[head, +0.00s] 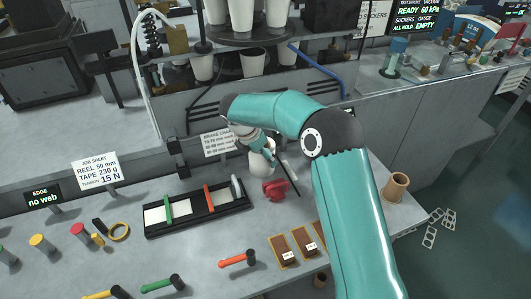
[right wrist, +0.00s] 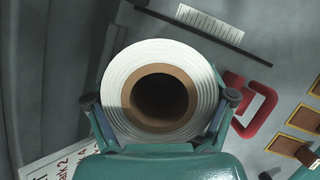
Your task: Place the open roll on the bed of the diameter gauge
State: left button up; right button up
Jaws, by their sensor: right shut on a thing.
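The white roll with a brown core and a dark open centre (right wrist: 160,96) is between the fingers of my right gripper (right wrist: 160,104) in the right wrist view, one finger on each side. In the head view the roll (head: 261,163) shows below my right gripper (head: 262,147), close to the bench's back panel; my arm hides part of it. I cannot tell whether it touches the bench. A white graduated strip (right wrist: 210,24) and a dark bar (right wrist: 203,34), perhaps the diameter gauge, lie beside the roll; the strip also shows in the head view (head: 290,171). My left gripper is out of view.
A red bracket-shaped piece (head: 276,188) is on the bench in front of the roll. A black tray with coloured bars (head: 152,232) lies left of it. Brown framed pads (head: 283,252), an orange-handled tool (head: 237,260) and a brown tube (head: 396,186) stand around the bench.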

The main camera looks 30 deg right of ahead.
jog(key=o, duration=1.1)
jog(key=shift+r, duration=0.1)
jog(key=v, duration=1.2)
